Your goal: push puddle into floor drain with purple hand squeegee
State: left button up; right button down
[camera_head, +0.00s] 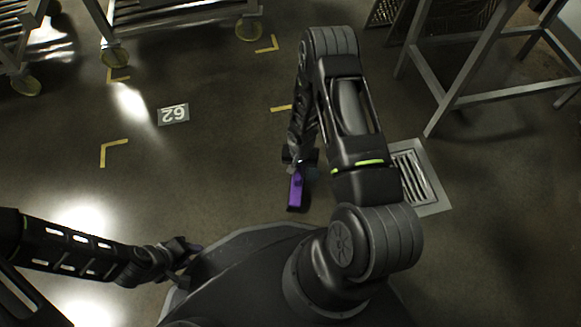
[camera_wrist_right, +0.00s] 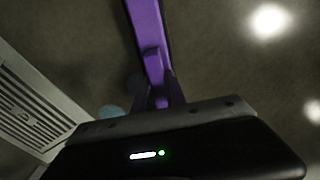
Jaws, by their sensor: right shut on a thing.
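The purple squeegee (camera_head: 296,190) hangs below my right gripper (camera_head: 298,162), just in front of my base. In the right wrist view my right gripper (camera_wrist_right: 163,100) is shut on the squeegee's purple handle (camera_wrist_right: 148,40), which runs up out of the picture. The floor drain (camera_head: 433,190), a metal grate in a pale frame, lies right of the squeegee, partly behind my right arm. It also shows at the left of the right wrist view (camera_wrist_right: 30,108). Faint bluish patches (camera_wrist_right: 110,111) near it may be puddle water. My left gripper (camera_head: 182,256) is empty at lower left; its jaw opening is unclear.
A metal stand (camera_head: 440,100) with legs on the floor is at upper right, beyond the drain. Wheeled racks (camera_head: 180,18) stand at the top left. Yellow floor marks and a number plate (camera_head: 173,114) lie flat on the floor. The floor left of the squeegee is clear.

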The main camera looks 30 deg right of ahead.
jog(key=shift+g, duration=0.3)
jog(key=s+d, duration=0.8)
jog(key=shift+s+d+f, duration=0.2)
jog(key=shift+s+f, duration=0.05)
jog(key=shift+f, duration=0.15)
jog(key=s+d, duration=0.1)
jog(key=d, duration=0.1)
jog(key=s+d, duration=0.2)
jog(key=shift+s+d, duration=0.2)
jog(key=shift+s, duration=0.05)
jog(key=shift+s+d+r+p, duration=0.1)
jog(key=shift+d+r+p, duration=0.05)
jog(key=shift+r+p, duration=0.7)
notch_tip(320, 180, up, 7)
jog(key=p, duration=0.5)
jog(key=shift+w+f, duration=0.2)
jog(key=shift+w, duration=0.25)
jog(key=shift+w, duration=0.1)
